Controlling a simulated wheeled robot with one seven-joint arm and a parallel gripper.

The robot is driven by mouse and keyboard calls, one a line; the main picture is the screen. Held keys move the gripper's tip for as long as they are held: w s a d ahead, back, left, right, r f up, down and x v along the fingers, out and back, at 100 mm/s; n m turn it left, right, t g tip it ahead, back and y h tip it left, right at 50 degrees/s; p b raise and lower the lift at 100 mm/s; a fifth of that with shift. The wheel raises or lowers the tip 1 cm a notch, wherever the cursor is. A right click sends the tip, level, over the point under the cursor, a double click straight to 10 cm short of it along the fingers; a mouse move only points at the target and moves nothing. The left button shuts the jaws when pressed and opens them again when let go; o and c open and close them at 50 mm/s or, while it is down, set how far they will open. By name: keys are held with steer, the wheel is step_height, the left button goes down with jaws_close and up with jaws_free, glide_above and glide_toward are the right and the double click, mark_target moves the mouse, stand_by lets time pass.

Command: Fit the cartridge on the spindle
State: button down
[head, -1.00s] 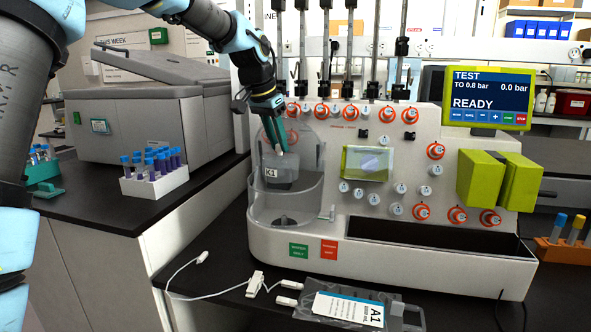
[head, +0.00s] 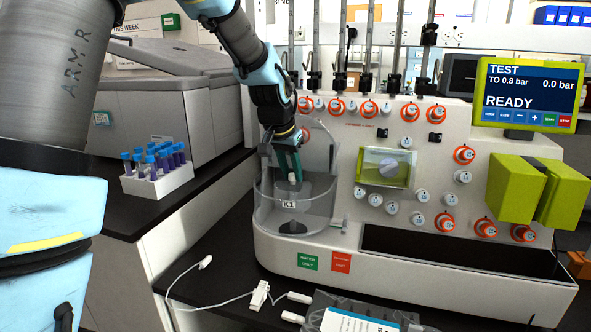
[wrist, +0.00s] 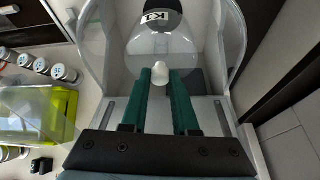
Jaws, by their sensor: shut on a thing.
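The cartridge is a clear, grey-tinted body (head: 288,204) labelled K1, and its pale knob sits between the green fingers of my gripper (head: 290,174). In the wrist view the gripper (wrist: 160,80) is shut on this white knob, with the cartridge's clear dome (wrist: 150,46) and its K1 label beyond the fingertips. The cartridge is inside the clear curved guard (head: 328,190) at the left of the machine. A dark round piece (head: 292,227) shows low in the guard, beneath the cartridge; I cannot tell whether it is the spindle or whether they touch.
The white machine (head: 440,170) carries orange-ringed knobs and a screen (head: 526,95) reading READY. Green blocks (head: 535,190) stick out at its right. A white rack of tubes (head: 157,179) stands left. A bag labelled A1 (head: 355,318) and a white cable lie in front.

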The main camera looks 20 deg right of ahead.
mark_target(291, 186)
steer(key=shift+s, duration=0.1)
steer(key=shift+f, duration=0.2)
steer(key=shift+f+b, duration=1.4)
steer(key=shift+f, duration=0.5)
steer(key=shift+f, duration=0.15)
steer(key=shift+f+b, duration=0.3)
steer(key=shift+f, duration=0.05)
steer(key=shift+f, duration=0.2)
steer(key=shift+f+b, duration=0.55)
steer(key=shift+f, duration=0.2)
steer(key=shift+f, duration=0.35)
